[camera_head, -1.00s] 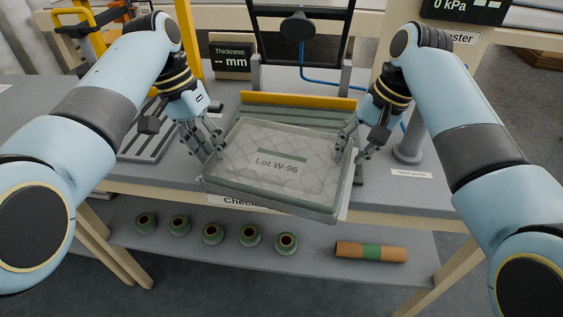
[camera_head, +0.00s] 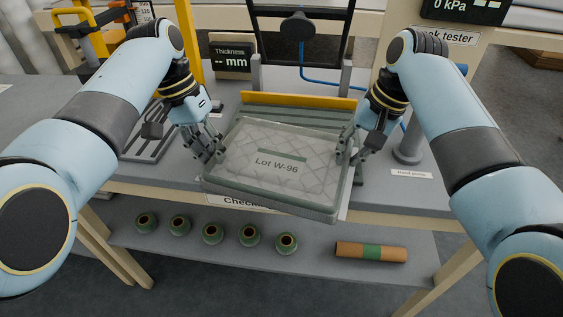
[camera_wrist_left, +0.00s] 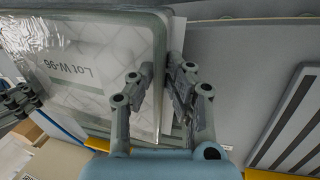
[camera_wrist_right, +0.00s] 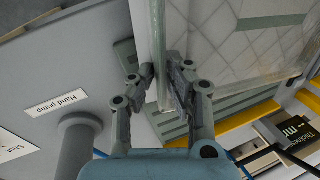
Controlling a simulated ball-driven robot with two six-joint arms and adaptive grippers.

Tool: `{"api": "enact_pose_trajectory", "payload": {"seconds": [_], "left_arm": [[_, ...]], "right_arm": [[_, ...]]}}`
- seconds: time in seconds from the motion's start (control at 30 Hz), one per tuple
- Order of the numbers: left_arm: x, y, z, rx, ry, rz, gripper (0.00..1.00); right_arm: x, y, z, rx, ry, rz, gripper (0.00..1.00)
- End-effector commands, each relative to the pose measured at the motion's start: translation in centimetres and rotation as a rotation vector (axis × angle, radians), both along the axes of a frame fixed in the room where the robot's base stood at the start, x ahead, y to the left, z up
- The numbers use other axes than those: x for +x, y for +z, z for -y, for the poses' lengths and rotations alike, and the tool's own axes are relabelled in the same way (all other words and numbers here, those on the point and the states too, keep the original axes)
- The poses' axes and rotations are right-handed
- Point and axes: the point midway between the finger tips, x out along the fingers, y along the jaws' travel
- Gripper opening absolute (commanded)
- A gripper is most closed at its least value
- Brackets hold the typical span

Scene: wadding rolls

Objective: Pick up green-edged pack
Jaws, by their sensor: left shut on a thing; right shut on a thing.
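The green-edged pack (camera_head: 275,168) is a flat, clear-wrapped quilted slab marked "Lot W-96", at the front middle of the bench in the head view. It looks slightly tilted. It also shows in the left wrist view (camera_wrist_left: 85,60) and in the right wrist view (camera_wrist_right: 225,45). My left gripper (camera_head: 217,152) is shut on its left edge, with the fingers on either side of the rim in the left wrist view (camera_wrist_left: 160,95). My right gripper (camera_head: 345,155) is shut on its right edge, seen close in the right wrist view (camera_wrist_right: 160,85). The pack's underside is hidden.
A yellow bar (camera_head: 300,100) and a black frame stand behind the pack. The thickness display (camera_head: 230,60) is at the back left, and a grey post (camera_head: 408,148) stands to the right.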

Motion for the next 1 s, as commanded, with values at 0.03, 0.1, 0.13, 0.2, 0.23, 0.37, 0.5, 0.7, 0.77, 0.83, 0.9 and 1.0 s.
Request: {"api": "enact_pose_trajectory", "payload": {"seconds": [0.03,0.1,0.13,0.2,0.23,0.37,0.5,0.7,0.77,0.83,0.9,1.0], "left_arm": [[-0.1,0.0,0.1,-0.004,-0.003,-0.001,0.00],[-0.1,0.2,0.2,-0.004,-0.003,-0.001,0.00],[-0.1,0.3,0.2,-0.004,-0.003,-0.001,0.00],[-0.1,0.8,0.2,-0.004,-0.004,0.000,0.00],[-0.1,1.0,0.2,-0.004,-0.004,0.000,0.00],[0.0,2.5,0.2,-0.004,-0.004,0.001,0.00],[0.0,4.2,0.2,-0.005,-0.004,0.002,0.00],[0.0,5.3,0.2,-0.006,-0.004,0.002,0.00],[0.0,5.3,0.2,-0.006,-0.004,0.002,0.00],[0.0,5.2,0.2,-0.005,-0.005,0.001,0.00],[-0.1,5.2,0.3,-0.006,-0.005,0.000,0.00],[-0.1,5.1,0.3,-0.006,-0.005,0.000,0.00]], "right_arm": [[0.0,0.0,-0.1,0.003,-0.001,0.001,0.00],[0.0,0.2,-0.1,0.003,-0.001,0.001,0.00],[0.0,0.3,-0.1,0.003,-0.001,0.001,0.00],[0.0,0.8,-0.1,0.003,-0.001,0.002,0.00],[0.0,1.1,-0.1,0.004,-0.001,0.002,0.00],[0.1,2.5,-0.1,0.003,-0.002,0.004,0.00],[0.1,4.2,-0.1,0.003,-0.001,0.005,0.00],[0.2,5.4,-0.2,0.004,-0.001,0.006,0.00],[0.2,5.4,-0.2,0.005,-0.001,0.006,0.00],[0.1,5.3,-0.2,0.005,-0.001,0.006,0.00],[0.2,5.3,-0.2,0.005,-0.001,0.006,0.00],[0.2,5.3,-0.2,0.005,-0.001,0.007,0.00]]}}
